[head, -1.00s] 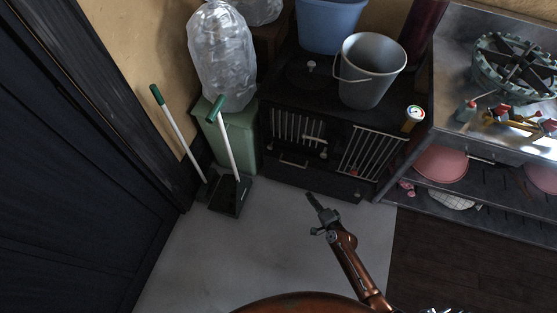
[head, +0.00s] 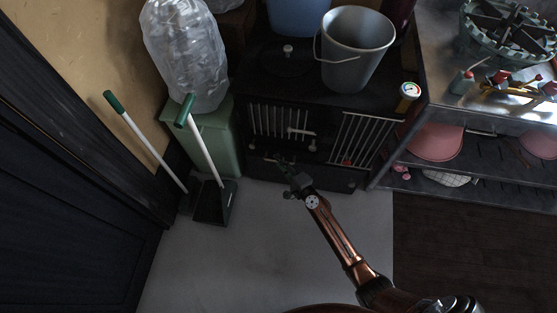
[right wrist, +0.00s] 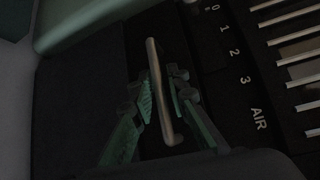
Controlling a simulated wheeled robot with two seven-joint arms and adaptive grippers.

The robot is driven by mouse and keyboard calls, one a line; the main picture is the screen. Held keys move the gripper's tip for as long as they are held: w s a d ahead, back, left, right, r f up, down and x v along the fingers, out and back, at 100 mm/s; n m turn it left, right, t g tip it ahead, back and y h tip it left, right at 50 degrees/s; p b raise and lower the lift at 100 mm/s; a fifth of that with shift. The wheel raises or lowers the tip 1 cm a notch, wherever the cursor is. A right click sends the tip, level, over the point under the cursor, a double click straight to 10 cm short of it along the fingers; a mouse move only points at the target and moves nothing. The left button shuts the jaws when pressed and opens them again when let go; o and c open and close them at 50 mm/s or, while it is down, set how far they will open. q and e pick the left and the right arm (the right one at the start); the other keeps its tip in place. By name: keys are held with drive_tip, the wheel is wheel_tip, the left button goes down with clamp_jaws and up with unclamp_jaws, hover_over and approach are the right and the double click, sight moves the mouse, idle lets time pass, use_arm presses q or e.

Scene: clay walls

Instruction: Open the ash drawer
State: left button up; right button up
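The ash drawer is the low dark front on the left of the black stove (head: 330,176). Its metal bar handle (right wrist: 160,92) shows clearly in the right wrist view, and the drawer looks shut. My right gripper (head: 282,163) is at the drawer front, covering much of the handle in the head view. In the right wrist view its two greenish fingers (right wrist: 163,95) lie on either side of the bar. They look open, with narrow gaps to it; contact is hard to tell in the dark. My left gripper is not in view.
Above the drawer are barred grates (head: 281,121) and an air scale marked with numbers (right wrist: 234,55). A green bin (head: 222,140), a dustpan (head: 214,203) and a broom (head: 145,140) stand left. A grey bucket (head: 355,55) is on the stove. The grey floor in front is clear.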

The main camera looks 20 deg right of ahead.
drive_tip(key=shift+w, duration=0.1)
drive_tip(key=shift+c, duration=0.4)
clamp_jaws()
